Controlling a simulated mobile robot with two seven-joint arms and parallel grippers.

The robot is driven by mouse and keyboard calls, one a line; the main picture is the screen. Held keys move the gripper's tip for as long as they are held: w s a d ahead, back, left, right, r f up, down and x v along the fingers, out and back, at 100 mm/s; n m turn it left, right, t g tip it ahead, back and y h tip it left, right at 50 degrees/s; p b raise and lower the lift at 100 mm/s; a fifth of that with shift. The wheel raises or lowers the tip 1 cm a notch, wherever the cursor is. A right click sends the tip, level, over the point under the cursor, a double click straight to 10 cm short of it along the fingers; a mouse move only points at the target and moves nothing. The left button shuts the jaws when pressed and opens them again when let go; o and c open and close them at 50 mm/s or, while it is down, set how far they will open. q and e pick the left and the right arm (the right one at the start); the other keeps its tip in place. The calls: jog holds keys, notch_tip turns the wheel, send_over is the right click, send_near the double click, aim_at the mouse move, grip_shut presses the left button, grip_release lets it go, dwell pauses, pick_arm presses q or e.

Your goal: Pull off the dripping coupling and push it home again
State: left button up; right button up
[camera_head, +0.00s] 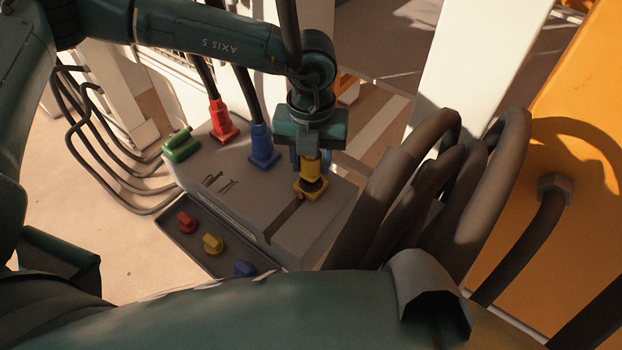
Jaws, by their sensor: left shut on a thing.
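My left gripper (309,160) points down over the far right part of the grey block (228,196). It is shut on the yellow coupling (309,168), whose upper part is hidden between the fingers. The yellow socket (311,195) sits directly below on the block, with a dark opening or ring showing at its top. I cannot tell whether the coupling is seated or slightly lifted. A dark streak (284,219) runs from the yellow socket down the block's top to its front edge. My right gripper is not in view.
Red (222,123) and blue (261,147) couplings with hoses and a green fitting (181,145) stand left of the yellow one. A front tray (176,232) holds red, yellow and blue caps. Thick dark hoses (425,180) crowd the right, before an orange panel (570,190).

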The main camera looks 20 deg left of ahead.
pick_arm(q)
jog(key=shift+r+p, duration=0.8)
jog(key=shift+r, duration=1)
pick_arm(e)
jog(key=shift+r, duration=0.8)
pick_arm(q)
jog(key=shift+f+b, duration=1.1)
jog(key=shift+b, duration=0.1)
jog(key=shift+f+b, duration=0.75)
jog(key=shift+b, duration=0.1)
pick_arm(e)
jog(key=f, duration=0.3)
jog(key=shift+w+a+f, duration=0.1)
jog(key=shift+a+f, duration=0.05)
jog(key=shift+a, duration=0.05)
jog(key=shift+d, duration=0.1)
